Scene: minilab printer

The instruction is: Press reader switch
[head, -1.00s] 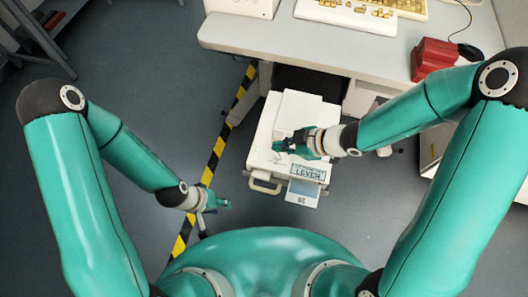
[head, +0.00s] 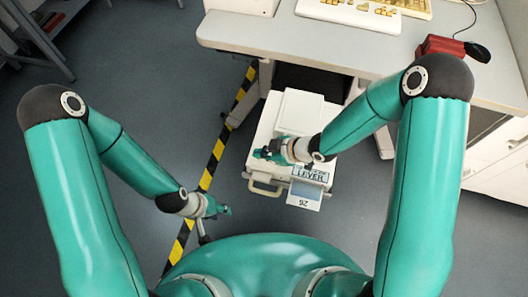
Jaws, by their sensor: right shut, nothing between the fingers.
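A white boxy machine (head: 258,174) stands on the floor partly under the desk, with a handle (head: 262,190) at its front left. A label reading LEVER (head: 311,174) is on its front right, above a pale card (head: 304,195) marked with a number. My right gripper (head: 264,153) is shut and empty over the left part of the machine's top. I cannot tell whether it touches the surface. A reader switch is not distinguishable; the gripper may hide it. My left gripper (head: 222,210) hangs over the floor to the left of the machine, its fingers too small to judge.
Yellow-black tape (head: 213,160) runs along the floor to the left.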

